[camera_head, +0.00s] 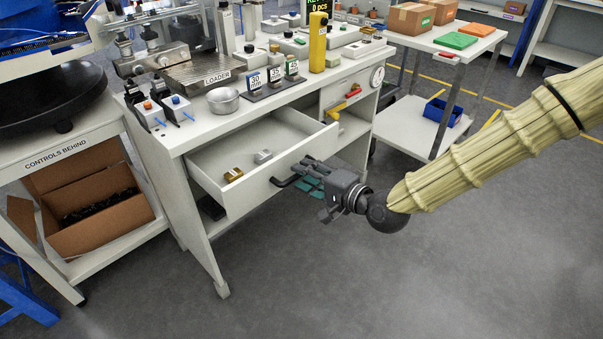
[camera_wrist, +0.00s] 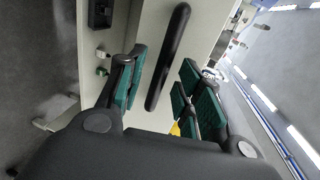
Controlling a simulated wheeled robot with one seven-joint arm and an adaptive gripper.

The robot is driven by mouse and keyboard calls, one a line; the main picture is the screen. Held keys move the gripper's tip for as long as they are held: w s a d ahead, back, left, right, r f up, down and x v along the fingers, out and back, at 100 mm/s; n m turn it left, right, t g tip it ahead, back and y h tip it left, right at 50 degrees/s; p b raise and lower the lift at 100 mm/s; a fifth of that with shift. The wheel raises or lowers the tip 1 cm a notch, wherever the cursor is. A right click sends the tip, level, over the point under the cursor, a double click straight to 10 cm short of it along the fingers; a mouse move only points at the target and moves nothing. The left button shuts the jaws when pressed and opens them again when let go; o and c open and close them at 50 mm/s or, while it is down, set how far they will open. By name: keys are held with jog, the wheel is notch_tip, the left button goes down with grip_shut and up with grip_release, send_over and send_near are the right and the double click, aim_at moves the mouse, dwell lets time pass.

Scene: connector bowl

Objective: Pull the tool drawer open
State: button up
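The white tool drawer (camera_head: 214,173) stands pulled out from the white workbench. Inside it lie a brass-coloured block (camera_head: 233,174) and a grey block (camera_head: 263,156). The black bar handle (camera_head: 283,181) is on the drawer's front panel. My gripper (camera_head: 312,172) is in front of that panel at the handle. In the wrist view, my gripper (camera_wrist: 163,88) has its green-padded fingers spread apart, with the handle (camera_wrist: 168,55) showing between them. Gaps show between handle and pads; I cannot tell whether anything touches.
A cart (camera_head: 408,128) with a blue bin (camera_head: 443,113) stands behind to the right. An open cardboard box (camera_head: 100,225) is on the left shelf. The floor in front is clear.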

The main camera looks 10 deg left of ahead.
jog(key=v, duration=1)
jog(key=shift+w+f, duration=0.1)
dwell(0.3)
jog(key=s+d+f+n+g+h, duration=0.1)
jog(key=s+d+f+g+h, duration=0.2)
jog(key=f, duration=0.6)
jog(key=s+d+f+n+h, duration=0.1)
jog(key=s+d+f, duration=0.3)
jog(key=f, duration=0.5)
jog(key=s+d+f+g+h, duration=0.1)
jog(key=s+f+g+h, duration=0.1)
jog(key=s+f, duration=0.6)
jog(key=s+d+f+n+g+h, duration=0.45)
jog(key=s+d+f+h, duration=0.25)
jog(key=s+d+f, duration=0.75)
notch_tip(320, 180, up, 23)
jog(key=p, duration=2.3)
jog(key=shift+s+d+r, duration=0.15)
jog(key=shift+s+d, duration=0.05)
jog(key=shift+d, duration=0.1)
